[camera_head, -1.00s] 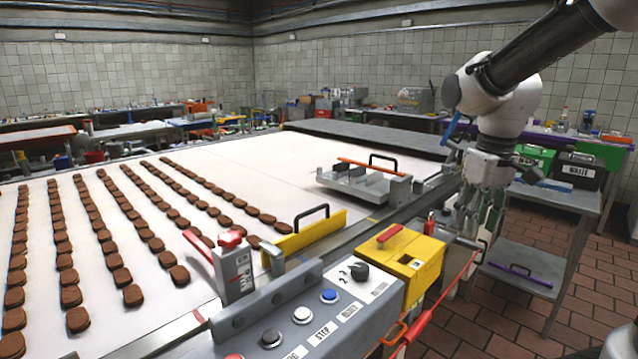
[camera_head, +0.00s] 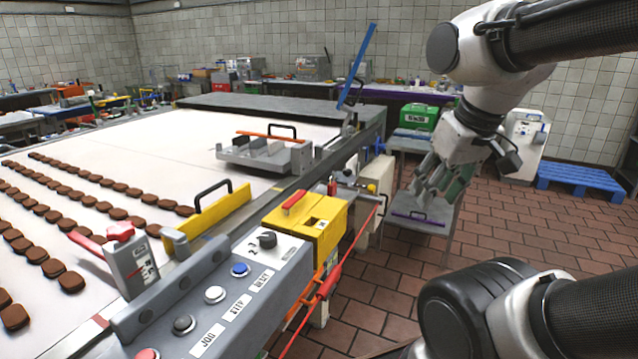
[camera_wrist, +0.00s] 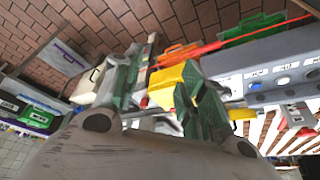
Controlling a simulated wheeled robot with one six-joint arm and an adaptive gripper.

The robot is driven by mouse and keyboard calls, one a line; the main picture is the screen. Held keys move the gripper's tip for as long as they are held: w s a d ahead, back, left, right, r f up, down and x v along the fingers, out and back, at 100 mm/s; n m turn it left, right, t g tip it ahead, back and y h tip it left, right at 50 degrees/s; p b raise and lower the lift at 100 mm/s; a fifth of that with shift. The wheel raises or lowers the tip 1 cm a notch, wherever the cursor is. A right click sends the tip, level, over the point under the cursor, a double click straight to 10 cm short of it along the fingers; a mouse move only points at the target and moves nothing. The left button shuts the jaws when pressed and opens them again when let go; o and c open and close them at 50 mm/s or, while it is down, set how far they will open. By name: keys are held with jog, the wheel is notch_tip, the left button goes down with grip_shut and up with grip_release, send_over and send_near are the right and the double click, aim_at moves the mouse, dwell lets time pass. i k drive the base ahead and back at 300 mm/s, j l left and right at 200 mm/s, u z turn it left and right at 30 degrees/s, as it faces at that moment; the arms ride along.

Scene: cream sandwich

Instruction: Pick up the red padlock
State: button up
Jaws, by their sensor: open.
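A small red item (camera_head: 332,187) stands at the conveyor's near side edge, just behind the yellow box; it may be the red padlock, but it is too small to be sure. My gripper (camera_head: 440,182) hangs to the right of it, past the conveyor's edge, over the floor and a low shelf. Its green-padded fingers are apart and hold nothing. In the wrist view my gripper (camera_wrist: 165,85) spans in front of the yellow box (camera_wrist: 178,75). I cannot make out a padlock in that view.
The yellow box (camera_head: 312,225) with a red handle and the grey button panel (camera_head: 235,290) line the conveyor's near side. A red bar (camera_head: 350,250) sticks out beside them. A blue bar (camera_head: 357,65) rises behind. Open tiled floor lies right, with a blue pallet (camera_head: 580,178).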

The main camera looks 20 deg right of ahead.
aim_at(332, 186)
jog(key=i+l+u, duration=0.1)
jog(key=l, duration=0.25)
jog(key=i+l+u, duration=0.1)
jog(key=l, duration=0.25)
jog(key=i+l+u, duration=0.1)
jog(key=l, duration=0.3)
jog(key=i+l+u, duration=0.1)
jog(key=l, duration=0.25)
jog(key=i, duration=0.1)
